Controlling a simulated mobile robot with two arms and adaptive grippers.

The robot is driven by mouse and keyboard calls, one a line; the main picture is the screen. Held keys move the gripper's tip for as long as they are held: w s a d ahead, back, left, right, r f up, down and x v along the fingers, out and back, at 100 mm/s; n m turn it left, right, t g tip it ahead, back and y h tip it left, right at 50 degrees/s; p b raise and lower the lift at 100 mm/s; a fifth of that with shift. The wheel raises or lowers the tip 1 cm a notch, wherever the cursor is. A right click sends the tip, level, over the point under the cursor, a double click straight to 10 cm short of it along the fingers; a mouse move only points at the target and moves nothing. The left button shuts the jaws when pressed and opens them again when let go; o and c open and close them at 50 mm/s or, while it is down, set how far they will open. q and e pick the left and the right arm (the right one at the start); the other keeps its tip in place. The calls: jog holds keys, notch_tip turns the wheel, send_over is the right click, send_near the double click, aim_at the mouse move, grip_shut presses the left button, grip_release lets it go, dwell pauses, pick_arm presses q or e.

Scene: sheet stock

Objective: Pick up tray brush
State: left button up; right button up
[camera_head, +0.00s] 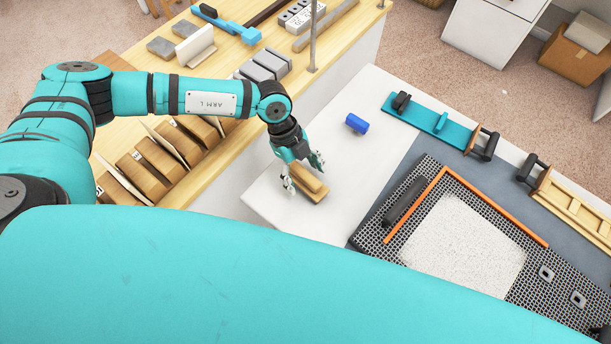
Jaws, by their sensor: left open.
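A wooden block-shaped thing, likely the tray brush (311,191), lies on the white tabletop (345,215) near its left side. It has a raised wooden handle on a wider wooden body; no bristles can be made out. My left gripper (303,174) hangs over it, open, with one finger at its left end and the other by its upper right edge. I cannot tell whether the fingers touch it.
A blue cylinder (357,124) lies on the white table. A dark mesh tray (371,229) with a white sheet (465,245) and an orange strip (434,184) stands right. A teal board (429,119) lies behind. The wooden bench (222,59) at left holds wooden blocks and a metal post (313,40).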

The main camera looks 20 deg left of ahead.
pick_arm(q)
jog(key=shift+x, duration=0.9)
jog(key=c, duration=1.3)
jog(key=shift+r, duration=0.1)
